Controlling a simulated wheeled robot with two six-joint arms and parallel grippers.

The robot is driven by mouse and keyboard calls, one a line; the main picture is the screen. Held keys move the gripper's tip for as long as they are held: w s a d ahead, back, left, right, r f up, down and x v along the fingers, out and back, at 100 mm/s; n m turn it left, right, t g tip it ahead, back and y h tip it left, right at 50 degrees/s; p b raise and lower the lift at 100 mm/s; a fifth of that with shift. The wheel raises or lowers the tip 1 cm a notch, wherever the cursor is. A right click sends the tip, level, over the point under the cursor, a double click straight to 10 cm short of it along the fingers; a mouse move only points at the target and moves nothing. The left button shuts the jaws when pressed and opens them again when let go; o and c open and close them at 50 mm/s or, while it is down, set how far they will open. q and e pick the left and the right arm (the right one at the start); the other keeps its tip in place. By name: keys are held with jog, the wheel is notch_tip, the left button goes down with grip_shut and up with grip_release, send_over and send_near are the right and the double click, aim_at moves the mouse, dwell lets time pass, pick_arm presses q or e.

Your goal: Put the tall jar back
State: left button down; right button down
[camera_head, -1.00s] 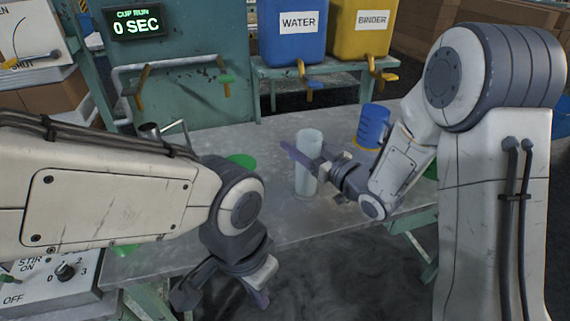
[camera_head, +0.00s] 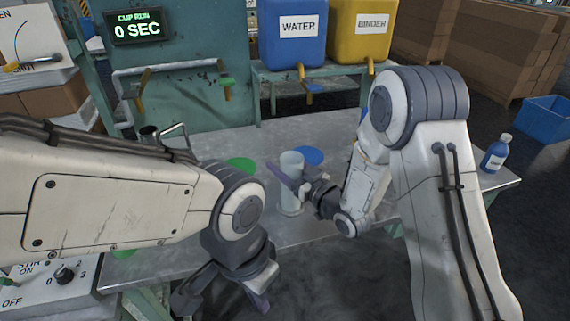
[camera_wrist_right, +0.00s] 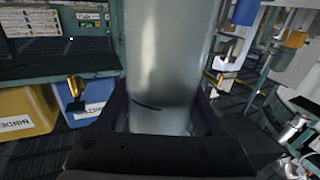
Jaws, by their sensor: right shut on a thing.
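The tall jar (camera_head: 291,170) is a pale, translucent upright cylinder over the middle of the table. My right gripper (camera_head: 298,184) is shut on it from the right. In the right wrist view the jar (camera_wrist_right: 170,60) stands between both fingers and has a short dark mark low on its wall. I cannot tell whether its base touches the table. A flat blue disc (camera_head: 309,155) lies on the table just behind the jar, and a green disc (camera_head: 241,163) lies to its left. My left gripper (camera_head: 226,296) is low at the table's front edge, open and empty.
Blue WATER (camera_head: 293,45) and yellow BINDER (camera_head: 362,48) tanks stand on a shelf behind the table (camera_head: 300,233). A blue bottle (camera_head: 494,157) stands at the right end. My right arm hides part of the table.

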aim_at(300, 175)
grip_release()
jog(key=shift+f, duration=0.1)
jog(key=shift+s+d, duration=0.2)
jog(key=shift+d, duration=0.05)
jog(key=b+v, duration=0.1)
jog(key=v, duration=0.6)
jog(key=shift+s+d, duration=0.1)
jog(key=shift+d, duration=0.15)
jog(key=s+d+p, duration=0.1)
jog(key=p, duration=0.3)
jog(key=s+d+p, duration=0.1)
jog(key=p, duration=0.2)
jog(key=shift+s+r+p, duration=0.2)
jog(key=shift+r+p, duration=0.2)
jog(key=shift+s+d+f+p, duration=0.2)
jog(key=shift+s+p, duration=0.15)
jog(key=shift+p, duration=0.35)
